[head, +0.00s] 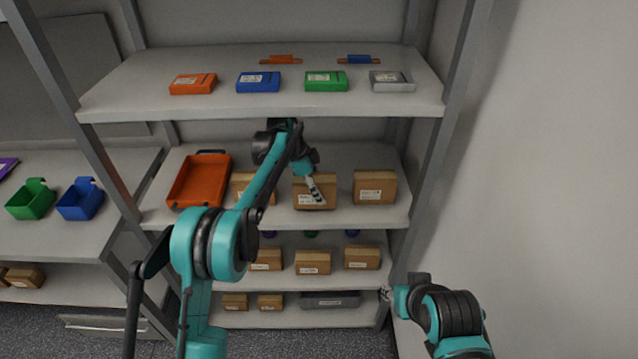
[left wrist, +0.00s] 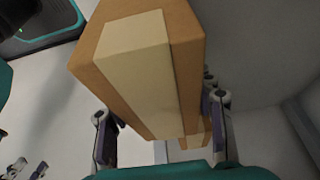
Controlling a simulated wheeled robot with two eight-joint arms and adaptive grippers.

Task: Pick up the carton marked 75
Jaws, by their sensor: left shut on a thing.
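A brown carton (head: 302,188) with a white label is at the middle of the second shelf, behind my left gripper (head: 316,190). In the left wrist view the carton (left wrist: 188,60), with a pale tape strip, fills the space between the two fingers of the left gripper (left wrist: 161,128), which is shut on it. Similar cartons stand left (head: 240,182) and right (head: 374,188) of it. The label print is too small to read, so I cannot tell which carton is marked 75. My right gripper (head: 387,293) is small and low by the rack's right post; its fingers are unclear.
An orange tray (head: 199,180) lies left on the same shelf. The top shelf (head: 250,108) overhangs with several coloured boxes. Lower shelves hold more cartons (head: 312,262) and a grey case (head: 330,300). Green (head: 30,202) and blue (head: 80,202) bins stand on the left. The wall is close on the right.

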